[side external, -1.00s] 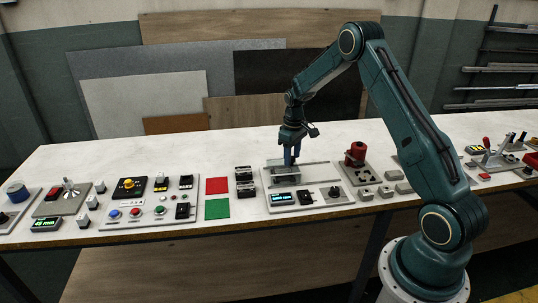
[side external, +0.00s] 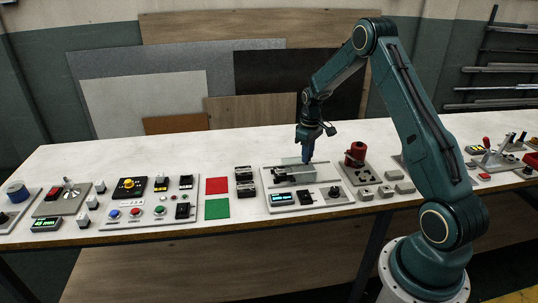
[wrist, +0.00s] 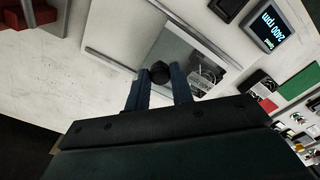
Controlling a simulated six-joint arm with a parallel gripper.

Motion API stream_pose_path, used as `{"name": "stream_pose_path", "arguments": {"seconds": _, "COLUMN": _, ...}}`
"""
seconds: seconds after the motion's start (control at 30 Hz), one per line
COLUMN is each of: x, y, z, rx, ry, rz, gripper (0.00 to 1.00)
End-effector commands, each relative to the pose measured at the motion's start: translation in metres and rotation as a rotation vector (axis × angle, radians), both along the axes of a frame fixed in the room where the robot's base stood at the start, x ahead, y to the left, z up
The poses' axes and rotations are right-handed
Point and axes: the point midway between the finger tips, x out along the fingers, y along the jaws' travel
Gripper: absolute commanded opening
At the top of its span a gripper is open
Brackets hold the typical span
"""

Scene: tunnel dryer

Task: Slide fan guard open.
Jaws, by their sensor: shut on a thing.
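The fan guard (wrist: 178,50) is a clear greyish panel with a dark round knob (wrist: 160,72), lying between two rails in the wrist view. My gripper (wrist: 161,70) has one blue finger on each side of the knob and is shut on it. In the side view my gripper (side external: 306,160) is over the right part of the fan plate (side external: 330,181). A grey fan unit (side external: 291,174) shows left of the fingers. Part of it also shows beside the guard in the wrist view (wrist: 205,72). The knob is hidden in the side view.
A display (wrist: 268,22) reading 2400 rpm and a black knob (side external: 334,192) are on the plate's front. A red device (side external: 355,155) stands close on the right. Black switches (side external: 244,181) and a green square (side external: 217,209) lie left. The bench behind is clear.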

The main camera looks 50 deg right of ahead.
Motion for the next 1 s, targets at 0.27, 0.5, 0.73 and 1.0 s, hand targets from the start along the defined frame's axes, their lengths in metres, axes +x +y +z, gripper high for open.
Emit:
{"name": "stream_pose_path", "arguments": {"seconds": 0.27, "x": -0.04, "y": -0.042, "z": 0.001, "rx": -0.004, "ry": -0.003, "rz": -0.007, "gripper": 0.0}}
{"name": "stream_pose_path", "arguments": {"seconds": 0.5, "x": -0.053, "y": -0.055, "z": 0.001, "rx": -0.006, "ry": -0.003, "rz": -0.004, "gripper": 0.0}}
{"name": "stream_pose_path", "arguments": {"seconds": 0.73, "x": -0.054, "y": -0.056, "z": 0.001, "rx": -0.008, "ry": -0.001, "rz": -0.008, "gripper": 0.0}}
{"name": "stream_pose_path", "arguments": {"seconds": 1.0, "x": -0.054, "y": -0.055, "z": 0.001, "rx": -0.004, "ry": -0.001, "rz": -0.005, "gripper": 0.45}}
